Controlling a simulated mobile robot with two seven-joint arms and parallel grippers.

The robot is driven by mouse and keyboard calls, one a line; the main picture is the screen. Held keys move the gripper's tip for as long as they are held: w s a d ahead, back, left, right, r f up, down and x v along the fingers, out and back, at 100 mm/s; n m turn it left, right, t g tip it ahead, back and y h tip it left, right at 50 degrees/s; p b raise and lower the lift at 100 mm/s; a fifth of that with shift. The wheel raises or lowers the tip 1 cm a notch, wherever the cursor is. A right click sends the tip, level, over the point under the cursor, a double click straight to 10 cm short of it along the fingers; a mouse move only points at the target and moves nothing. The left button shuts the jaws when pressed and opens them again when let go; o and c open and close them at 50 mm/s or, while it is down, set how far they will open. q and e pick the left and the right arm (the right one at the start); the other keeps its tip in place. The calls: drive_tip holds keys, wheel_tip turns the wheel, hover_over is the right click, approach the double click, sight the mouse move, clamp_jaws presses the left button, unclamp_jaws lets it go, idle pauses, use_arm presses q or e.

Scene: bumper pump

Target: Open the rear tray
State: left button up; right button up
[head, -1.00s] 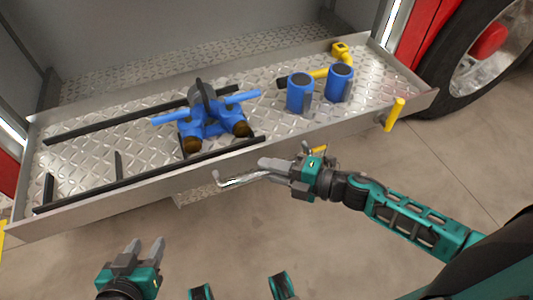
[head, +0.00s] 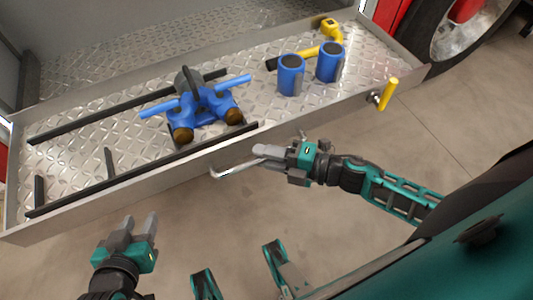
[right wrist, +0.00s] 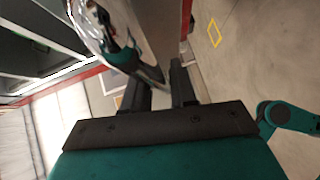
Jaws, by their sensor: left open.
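The metal tray (head: 60,222) with a diamond-plate floor stands out from the vehicle's compartment. A thin chrome handle (head: 228,171) shows along its front wall. My right gripper (head: 265,156) is at this handle, its fingers apparently closed around it. In the right wrist view the fingers (right wrist: 158,92) stand slightly apart with a greyish thing between them, partly hidden. My left gripper (head: 140,232) is open and empty, below and in front of the tray's left part.
On the tray are a blue pump fitting (head: 205,106), two blue cylinders (head: 291,76) (head: 330,64), a yellow tool (head: 331,30) and black rails (head: 100,182). A yellow knob (head: 389,93) sticks out at the right. A tyre (head: 440,40) is beyond. The floor in front is clear.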

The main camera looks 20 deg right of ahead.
drive_tip(key=shift+o, duration=1.2)
use_arm(q)
drive_tip(key=shift+s+f, duration=0.1)
drive_tip(key=shift+s+a, duration=0.1)
drive_tip(key=shift+r+p, duration=0.65)
drive_tip(key=shift+p, duration=0.1)
use_arm(e)
drive_tip(key=v, duration=1.3)
drive_tip(key=shift+a, duration=0.1)
use_arm(q)
wheel_tip(320, 180, up, 6)
drive_tip(key=s+a+y+p, duration=0.1)
drive_tip(key=a+p, duration=0.1)
drive_tip(key=p, duration=0.8)
drive_tip(key=shift+s+a, duration=0.25)
drive_tip(key=shift+a, duration=0.15)
use_arm(e)
drive_tip(key=w+a+r+m+h, duration=0.1)
drive_tip(key=m+h, duration=0.4)
drive_tip(key=m, duration=0.6)
drive_tip(key=w+a+r+m+h, duration=0.2)
drive_tip(key=a+m+h, duration=0.3)
drive_tip(key=m, duration=0.7)
drive_tip(key=shift+a+r, duration=0.35)
drive_tip(key=shift+r, duration=0.45)
